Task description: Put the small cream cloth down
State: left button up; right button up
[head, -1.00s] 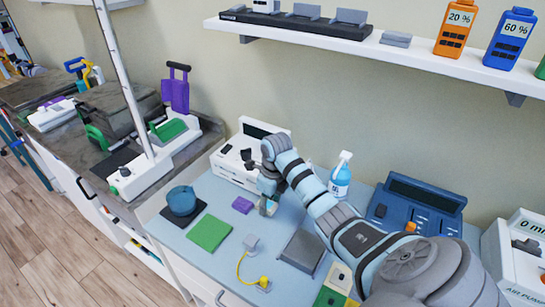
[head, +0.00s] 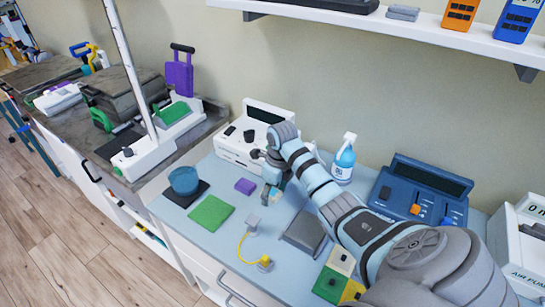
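My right gripper (head: 271,185) points down over the light blue worktop (head: 205,237), right of a purple block (head: 245,186) and in front of the white device. A small pale patch shows at its fingertips, but it is too small to tell whether this is the cream cloth. The finger gap is not clear from this angle. I cannot make out the small cream cloth for certain anywhere else. A flat cream square with a dark dot (head: 341,260) lies near the front edge, beside my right arm. My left gripper is out of view.
A blue bowl (head: 184,181) stands on a dark mat, with a green cloth (head: 211,214) in front. A grey pad (head: 303,233), a yellow-corded item (head: 242,243), a spray bottle (head: 344,160), a white device (head: 236,148) and a blue console (head: 418,195) surround the arm.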

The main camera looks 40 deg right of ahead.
jog(key=shift+s, duration=0.1)
jog(key=shift+r, duration=0.25)
jog(key=r, duration=0.2)
jog(key=r+p, duration=0.1)
jog(key=r, duration=0.5)
jog(key=shift+s+d+r, duration=0.1)
jog(key=shift+s+d, duration=0.15)
jog(key=shift+s, duration=0.1)
notch_tip(320, 180, up, 4)
jog(key=p, duration=0.4)
send_over(276, 192)
jog(key=shift+s+b, duration=0.3)
